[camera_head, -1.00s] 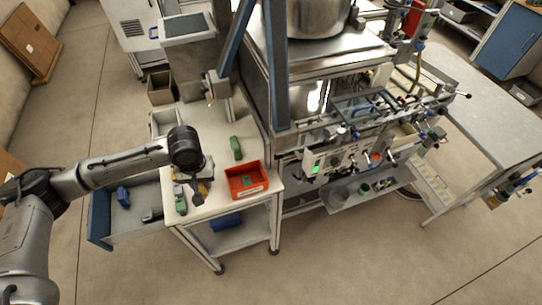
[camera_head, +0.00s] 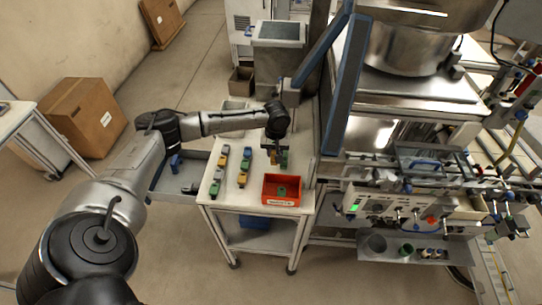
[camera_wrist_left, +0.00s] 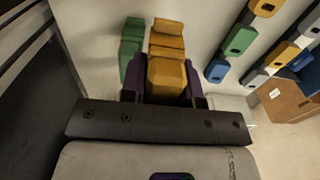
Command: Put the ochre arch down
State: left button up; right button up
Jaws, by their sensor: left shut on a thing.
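The ochre arch (camera_wrist_left: 167,72) is between the purple fingers of my left gripper (camera_wrist_left: 166,92) in the left wrist view, and the gripper is shut on it. In the head view the left gripper (camera_head: 276,150) points down over the white table, behind the red bin, with the ochre arch (camera_head: 273,158) small at its tip. A green block (camera_wrist_left: 131,50) is close beside the arch in the wrist view and shows in the head view (camera_head: 284,161). I cannot tell whether the arch touches the table or the green block. My right gripper is not in view.
The red bin (camera_head: 269,200) at the table's front right has a green piece inside. Two rows of coloured blocks (camera_head: 217,174) (camera_head: 243,167) stand on the left part of the white table (camera_head: 258,181). The machine frame's blue post (camera_head: 343,85) rises to the right.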

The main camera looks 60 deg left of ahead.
pick_arm(q)
send_over(269, 161)
notch_tip(269, 161, down, 3)
jog(key=shift+r, duration=0.15)
jog(key=shift+f, duration=2.1)
jog(key=o, duration=0.9)
jog(key=shift+f, duration=0.1)
jog(key=shift+o, duration=0.2)
notch_tip(269, 161, up, 12)
jog(key=shift+r, duration=0.2)
